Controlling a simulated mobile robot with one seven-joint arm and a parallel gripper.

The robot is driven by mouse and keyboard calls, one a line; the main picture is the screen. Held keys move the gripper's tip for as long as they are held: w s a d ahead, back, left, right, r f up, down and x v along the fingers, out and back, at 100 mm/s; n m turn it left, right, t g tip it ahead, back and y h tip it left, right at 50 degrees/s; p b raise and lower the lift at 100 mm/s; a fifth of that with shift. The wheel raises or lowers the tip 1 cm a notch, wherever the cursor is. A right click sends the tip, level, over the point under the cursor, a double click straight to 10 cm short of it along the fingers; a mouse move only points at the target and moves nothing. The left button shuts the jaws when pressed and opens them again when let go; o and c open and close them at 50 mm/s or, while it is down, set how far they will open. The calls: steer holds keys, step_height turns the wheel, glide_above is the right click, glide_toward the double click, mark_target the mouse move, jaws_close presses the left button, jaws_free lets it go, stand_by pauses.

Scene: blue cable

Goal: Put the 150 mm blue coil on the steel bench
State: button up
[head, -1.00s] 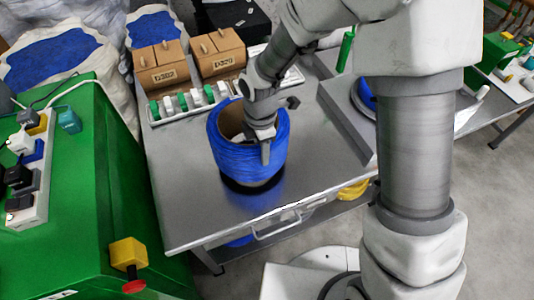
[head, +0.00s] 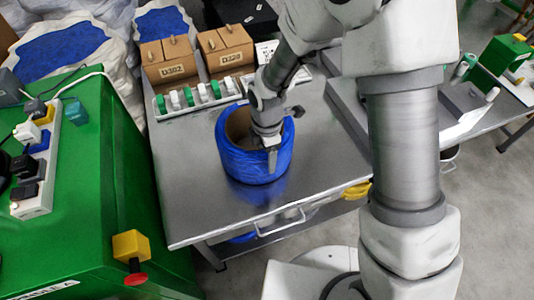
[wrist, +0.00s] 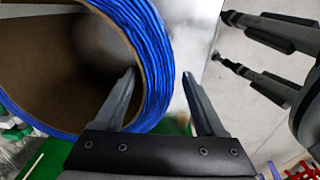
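The blue coil (head: 255,165), a ring of blue cable on a brown core, stands upright on the steel bench (head: 205,212) near its front, appearing to rest on the metal. My gripper (head: 270,160) reaches down at the coil's near right wall. In the wrist view my gripper (wrist: 160,74) has one finger inside the core and the other outside the blue winding (wrist: 150,50). The fingers stand apart, with a visible gap between the outer finger and the winding. The coil's far side is partly hidden by my arm in the head view.
Behind the coil are a white rack (head: 195,105) with green and white items and cardboard boxes (head: 168,62). A grey raised slab (head: 350,110) lies to the right. A green cabinet (head: 95,195) stands left. Bare bench lies left and in front of the coil.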

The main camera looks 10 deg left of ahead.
step_height(320, 180, up, 12)
steer(key=p, duration=0.1)
steer(key=shift+p, duration=0.4)
steer(key=s+d+r+m+t, duration=0.2)
steer(key=d+r+m+t, duration=0.1)
steer(key=d+r+m, duration=1)
steer(key=s+d+r+m+t, duration=0.2)
steer(key=s+d+r+m, duration=0.4)
steer(key=s+d+m, duration=0.3)
steer(key=shift+s+d+r+m+t, duration=0.25)
steer(key=shift+s+r+m+t, duration=0.15)
steer(key=shift+m, duration=0.8)
steer(key=shift+r+p, duration=0.8)
steer(key=shift+p, duration=0.1)
